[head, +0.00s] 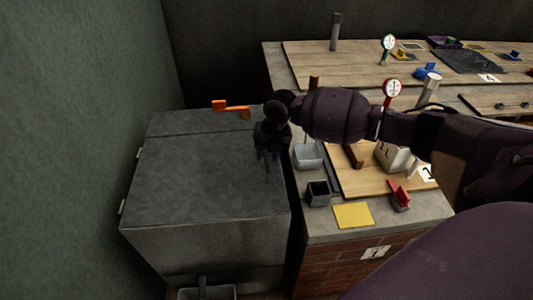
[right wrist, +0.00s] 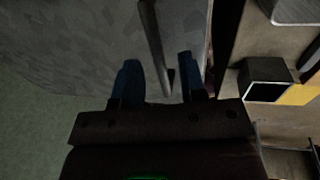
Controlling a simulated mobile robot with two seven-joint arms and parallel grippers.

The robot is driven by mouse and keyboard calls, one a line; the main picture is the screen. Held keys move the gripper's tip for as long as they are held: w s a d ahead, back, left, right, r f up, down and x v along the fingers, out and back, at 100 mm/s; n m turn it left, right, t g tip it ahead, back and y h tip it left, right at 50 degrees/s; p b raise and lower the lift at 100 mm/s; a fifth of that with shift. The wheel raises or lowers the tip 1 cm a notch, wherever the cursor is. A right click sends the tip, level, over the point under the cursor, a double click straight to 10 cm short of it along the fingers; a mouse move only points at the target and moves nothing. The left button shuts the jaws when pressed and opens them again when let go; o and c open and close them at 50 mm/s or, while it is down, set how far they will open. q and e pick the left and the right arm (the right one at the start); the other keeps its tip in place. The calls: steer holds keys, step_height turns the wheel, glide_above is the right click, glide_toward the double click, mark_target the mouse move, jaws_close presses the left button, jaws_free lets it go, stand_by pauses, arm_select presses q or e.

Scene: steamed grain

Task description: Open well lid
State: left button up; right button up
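The well lid (head: 200,180) is the flat, mottled grey top of the large grey box at the left; it lies flat and looks closed. My right gripper (head: 268,156) points down over the lid's right edge. In the right wrist view its two blue fingers (right wrist: 160,80) stand apart. A thin dark grey bar (right wrist: 151,40), seemingly the lid's handle, runs between them with gaps on both sides. In the head view the gripper hides most of this bar. The lid also fills the upper left of the right wrist view (right wrist: 80,40). My left gripper is not in view.
An orange lever (head: 232,107) stands behind the lid. Right of the box is a counter with a light grey bin (head: 308,157), a dark square cup (head: 319,194), a yellow sheet (head: 353,215) and a red tool (head: 399,196). A green wall (head: 70,130) is at left.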

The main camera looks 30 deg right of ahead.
steer(key=shift+f, duration=0.1)
steer(key=shift+c, duration=0.2)
jaws_close()
